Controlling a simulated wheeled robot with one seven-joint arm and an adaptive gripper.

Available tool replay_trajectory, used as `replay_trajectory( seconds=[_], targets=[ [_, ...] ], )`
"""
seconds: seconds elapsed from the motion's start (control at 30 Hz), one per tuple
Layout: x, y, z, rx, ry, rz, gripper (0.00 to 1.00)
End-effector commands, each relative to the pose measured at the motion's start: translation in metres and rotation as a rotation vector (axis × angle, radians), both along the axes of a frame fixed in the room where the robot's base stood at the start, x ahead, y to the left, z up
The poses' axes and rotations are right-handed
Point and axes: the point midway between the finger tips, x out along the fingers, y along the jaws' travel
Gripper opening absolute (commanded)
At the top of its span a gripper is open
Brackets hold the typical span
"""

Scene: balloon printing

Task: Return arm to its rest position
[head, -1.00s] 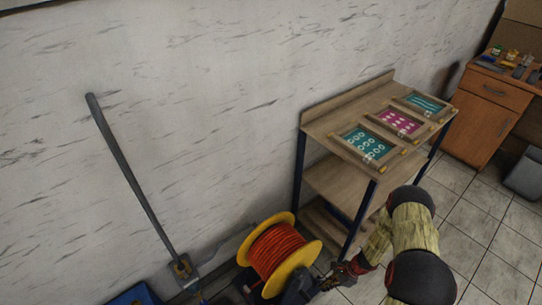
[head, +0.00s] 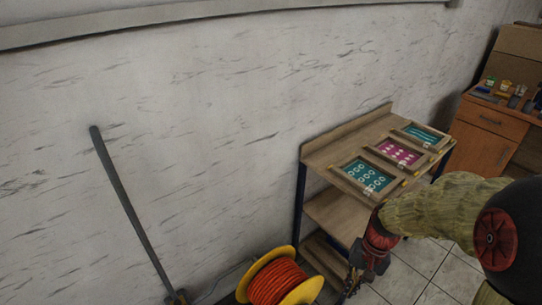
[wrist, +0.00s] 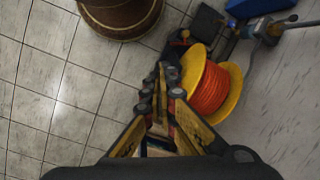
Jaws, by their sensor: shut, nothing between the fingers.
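My gripper (head: 362,284) hangs low at the end of my arm, in front of the wooden shelf unit, with its fingers pointing down in the head view. In the wrist view my gripper (wrist: 160,80) has its fingers closed together with nothing between them. It is above the tiled floor, and the orange cable reel (wrist: 210,88) with yellow flanges appears just right of the fingertips. In the head view the reel (head: 280,282) is left of my gripper and apart from it.
The shelf unit (head: 335,142) carries three framed printing screens on top. A long grey pole (head: 125,200) leans by the wall. A wooden desk (head: 490,125) with small items stands at the right. A round brown object (wrist: 122,14) stands on the floor.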

Motion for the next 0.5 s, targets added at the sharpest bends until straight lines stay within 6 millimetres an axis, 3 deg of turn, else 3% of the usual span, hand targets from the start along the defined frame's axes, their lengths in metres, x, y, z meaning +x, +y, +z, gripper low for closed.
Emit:
replay_trajectory(
  seconds=[0.1,0.5],
  targets=[
    [-0.02,0.001,0.04,-0.049,-0.067,0.089,0.0],
    [-0.077,0.005,0.139,-0.214,-0.337,0.279,0.0]
  ],
)
